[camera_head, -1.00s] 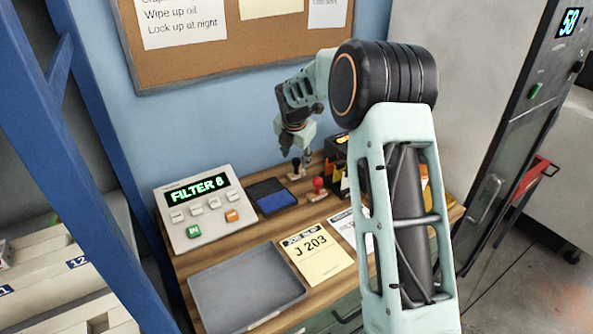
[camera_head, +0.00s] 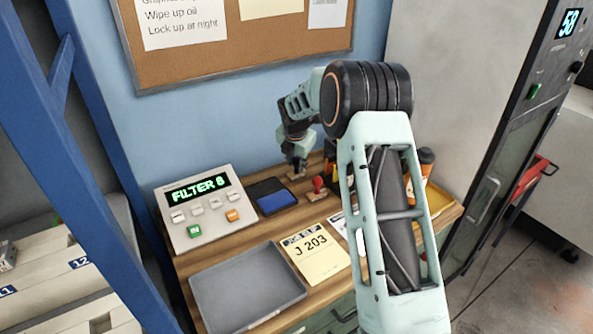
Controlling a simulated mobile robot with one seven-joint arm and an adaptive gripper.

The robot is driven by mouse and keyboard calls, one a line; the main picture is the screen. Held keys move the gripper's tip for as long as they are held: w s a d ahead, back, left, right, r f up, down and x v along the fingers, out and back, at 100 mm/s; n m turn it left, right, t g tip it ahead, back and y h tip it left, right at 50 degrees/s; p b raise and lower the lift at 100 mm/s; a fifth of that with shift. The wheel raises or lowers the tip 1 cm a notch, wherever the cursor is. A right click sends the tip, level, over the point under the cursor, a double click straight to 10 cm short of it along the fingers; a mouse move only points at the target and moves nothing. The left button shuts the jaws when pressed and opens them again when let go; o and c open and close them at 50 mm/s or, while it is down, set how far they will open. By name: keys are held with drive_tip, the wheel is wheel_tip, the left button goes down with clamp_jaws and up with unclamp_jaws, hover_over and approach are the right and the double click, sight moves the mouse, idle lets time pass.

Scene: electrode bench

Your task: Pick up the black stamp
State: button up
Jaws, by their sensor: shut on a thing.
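My gripper (camera_head: 298,166) is at the back of the wooden bench, between the blue ink pad and the red stamp, pointing down. It is shut on the black stamp, whose pale wooden base (camera_head: 296,177) shows just below the fingers. The stamp's dark handle is hard to tell from the dark fingers. The base looks at or very near the bench top; I cannot tell whether it touches.
A red stamp (camera_head: 318,188) stands just right of my gripper. The ink pad (camera_head: 272,197) is to the left, beside the control box (camera_head: 200,210). A grey tray (camera_head: 248,283) and job card (camera_head: 316,252) lie in front. A dark holder stands behind, partly hidden by my arm.

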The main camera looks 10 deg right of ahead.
clamp_jaws()
drive_tip(key=shift+r, duration=0.55)
wheel_tip(320, 180, up, 2)
drive_tip(key=shift+r, duration=0.2)
drive_tip(key=s+r+b, duration=0.1)
drive_tip(key=s+r, duration=0.3)
drive_tip(key=s, duration=0.3)
drive_tip(key=s+d+r+b, duration=0.1)
drive_tip(key=s+r, duration=0.4)
drive_tip(key=s, duration=0.2)
drive_tip(key=shift+d+r, duration=0.2)
drive_tip(key=shift+r, duration=0.05)
